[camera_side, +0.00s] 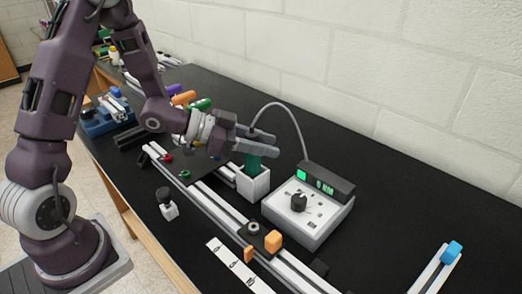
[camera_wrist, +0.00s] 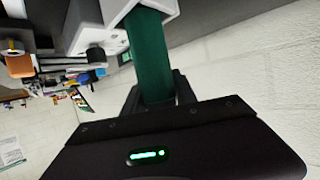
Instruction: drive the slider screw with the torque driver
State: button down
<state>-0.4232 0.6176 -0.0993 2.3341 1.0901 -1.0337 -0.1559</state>
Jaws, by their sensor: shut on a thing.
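The torque driver (camera_side: 253,161) has a green body, and a grey cable arcs from its top to the controller. Its lower end is inside the white square holder (camera_side: 254,186). My gripper (camera_side: 257,141) is shut on the driver's upper part, above the holder. In the wrist view the green driver (camera_wrist: 152,58) runs from the fingers (camera_wrist: 155,98) into the white holder (camera_wrist: 117,8). The slider (camera_side: 253,229) is a dark block on the aluminium rail (camera_side: 212,205), with a round grey fitting on top and an orange knob beside it. I cannot make out the screw itself.
The controller box (camera_side: 309,212) with a green display and black dial stands right of the holder. A small black-capped white part (camera_side: 167,205) and a marked white strip (camera_side: 238,265) lie in front of the rail.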

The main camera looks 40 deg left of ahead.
notch_tip(320, 180, up, 8)
jog(key=s+d+r+m+g+h, duration=0.2)
jog(key=s+d+m+g, duration=0.2)
jog(key=s+d, duration=0.2)
jog(key=s+d+r+m+g+h, duration=0.2)
jog(key=s+d+m+g+h, duration=0.1)
jog(key=s+d+m+g, duration=0.2)
jog(key=shift+s+d, duration=0.8)
jog(key=shift+s, duration=0.2)
jog(key=shift+f, duration=2.85)
jog(key=shift+a+f, duration=0.1)
jog(key=shift+f, duration=0.9)
